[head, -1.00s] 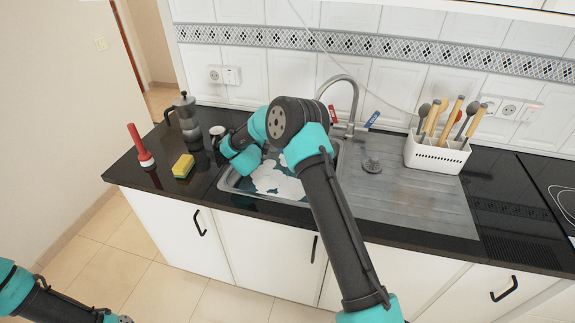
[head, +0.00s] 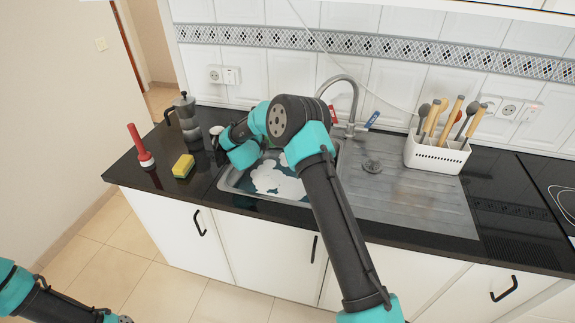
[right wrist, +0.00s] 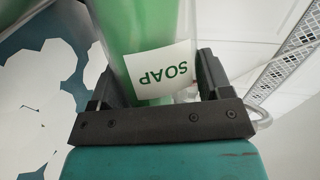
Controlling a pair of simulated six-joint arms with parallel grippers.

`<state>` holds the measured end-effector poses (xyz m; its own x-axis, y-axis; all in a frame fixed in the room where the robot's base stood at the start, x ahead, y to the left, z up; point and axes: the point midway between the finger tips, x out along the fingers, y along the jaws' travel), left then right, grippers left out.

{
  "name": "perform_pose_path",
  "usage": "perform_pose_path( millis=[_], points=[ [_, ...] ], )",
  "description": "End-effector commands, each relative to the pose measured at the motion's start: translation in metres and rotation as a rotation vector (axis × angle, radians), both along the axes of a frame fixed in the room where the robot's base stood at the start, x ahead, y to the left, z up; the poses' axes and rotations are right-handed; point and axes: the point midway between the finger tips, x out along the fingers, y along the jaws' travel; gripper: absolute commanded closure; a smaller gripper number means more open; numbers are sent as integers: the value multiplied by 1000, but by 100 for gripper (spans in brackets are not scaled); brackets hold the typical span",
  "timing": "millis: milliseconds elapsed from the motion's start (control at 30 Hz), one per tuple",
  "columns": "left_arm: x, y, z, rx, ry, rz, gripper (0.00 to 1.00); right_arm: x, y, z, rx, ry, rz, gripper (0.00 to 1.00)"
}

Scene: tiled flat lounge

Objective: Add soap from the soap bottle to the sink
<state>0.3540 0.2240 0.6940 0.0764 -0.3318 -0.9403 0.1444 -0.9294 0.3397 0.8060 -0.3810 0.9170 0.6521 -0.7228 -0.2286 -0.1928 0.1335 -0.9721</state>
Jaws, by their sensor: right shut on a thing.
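The green soap bottle (right wrist: 145,28) fills the upper middle of the right wrist view, with a white label reading SOAP upside down. My right gripper (right wrist: 155,75) is shut on it, a finger on each side. In the head view my right arm bends over the sink's left side and hides most of its gripper and the bottle. The steel sink (head: 232,189) holds dark blue-green water with white foam patches (head: 276,181). Foam and water also show at the left of the right wrist view. My left gripper is out of view; only part of that arm shows.
A yellow-green sponge (head: 183,166), a red-handled plunger (head: 140,146) and a moka pot (head: 187,117) stand left of the sink. The faucet (head: 351,100) rises behind it. A white utensil holder (head: 436,153) stands on the right; the drainboard (head: 405,200) is mostly clear.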

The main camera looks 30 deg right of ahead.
Motion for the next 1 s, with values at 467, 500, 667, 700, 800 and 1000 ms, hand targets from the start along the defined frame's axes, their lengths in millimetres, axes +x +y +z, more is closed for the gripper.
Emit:
perform_pose_path(
  millis=[467,500,667,700,800,1000],
  points=[
    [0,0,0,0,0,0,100,0,0,3,-15,37,0,58],
    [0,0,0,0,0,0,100,0,0,3,-15,37,0,58],
    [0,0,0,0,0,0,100,0,0,4,-19,46,-1,58],
    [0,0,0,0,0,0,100,0,-1,5,-22,51,-1,58],
    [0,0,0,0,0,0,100,-1,-1,7,-31,73,-2,58],
    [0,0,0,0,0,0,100,-2,-1,12,-60,144,-4,58]
  ],
)
